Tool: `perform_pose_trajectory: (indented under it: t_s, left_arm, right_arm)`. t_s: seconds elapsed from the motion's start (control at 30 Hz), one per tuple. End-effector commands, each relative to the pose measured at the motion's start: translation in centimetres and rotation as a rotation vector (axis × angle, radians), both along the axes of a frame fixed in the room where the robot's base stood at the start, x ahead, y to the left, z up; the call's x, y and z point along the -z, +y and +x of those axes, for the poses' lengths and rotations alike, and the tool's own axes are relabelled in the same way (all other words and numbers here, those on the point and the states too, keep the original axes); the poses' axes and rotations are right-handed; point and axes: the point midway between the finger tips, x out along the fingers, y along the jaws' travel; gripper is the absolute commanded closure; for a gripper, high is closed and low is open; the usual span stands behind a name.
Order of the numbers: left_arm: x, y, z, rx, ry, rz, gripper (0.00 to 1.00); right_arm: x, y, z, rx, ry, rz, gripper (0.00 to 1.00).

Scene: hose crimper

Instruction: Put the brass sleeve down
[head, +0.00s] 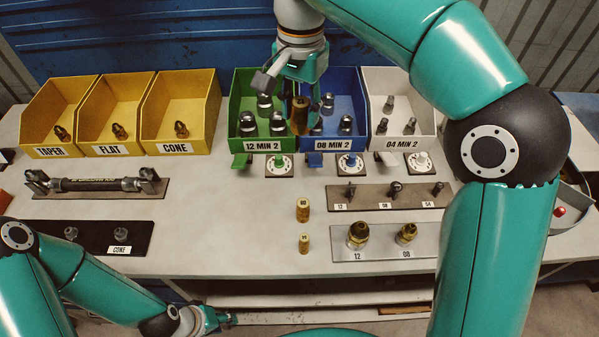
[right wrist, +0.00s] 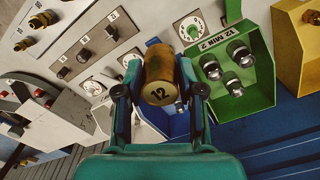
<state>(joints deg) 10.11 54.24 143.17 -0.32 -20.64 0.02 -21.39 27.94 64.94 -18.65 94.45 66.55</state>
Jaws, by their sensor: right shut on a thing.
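My right gripper (head: 299,97) is shut on a brass sleeve (head: 300,116), which it holds in front of the green and blue bins. In the right wrist view the sleeve (right wrist: 160,74) sits between both fingers, and its end reads 12. I cannot tell how high above the table it is. Two other brass sleeves stand on the bare table: a larger one (head: 303,210) and a smaller one (head: 304,243) nearer the front edge. My left gripper (head: 222,319) is low at the front edge, away from the sleeves; its fingers are too small to judge.
The green bin (head: 240,128) and white bin (head: 431,139) hold dark fittings. Yellow bins (head: 178,87) stand at left. Bare table surrounds the standing sleeves.

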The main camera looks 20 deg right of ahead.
Motion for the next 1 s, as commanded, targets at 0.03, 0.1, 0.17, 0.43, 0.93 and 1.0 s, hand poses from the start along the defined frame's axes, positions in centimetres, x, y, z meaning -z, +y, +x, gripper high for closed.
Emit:
perform_pose_trajectory:
  t_s: [0.03,0.1,0.17,0.43,0.93,1.0]
  left_arm:
    - [0.4,0.0,0.0,0.0,0.001,0.0,0.6]
    - [0.8,0.0,0.0,0.0,0.001,0.0,0.6]
    - [1.0,0.0,-0.1,0.0,0.001,0.0,0.6]
    - [1.7,0.0,0.0,0.0,0.0,0.0,0.6]
    - [1.7,0.0,0.0,0.0,0.0,0.0,0.6]
    - [1.7,0.0,0.0,0.0,0.0,0.0,0.6]
  right_arm:
    - [1.0,-0.2,-0.1,0.003,0.004,-0.001,0.99]
    - [2.5,-0.3,-0.2,0.005,0.004,-0.001,0.99]
    - [4.0,-0.4,-0.2,0.007,0.006,-0.002,0.99]
    - [11.1,-0.6,-0.3,0.011,0.006,-0.001,0.99]
    - [17.1,-0.6,-0.2,0.012,0.004,-0.001,0.99]
    - [18.1,-0.6,-0.2,0.012,0.004,-0.002,0.99]
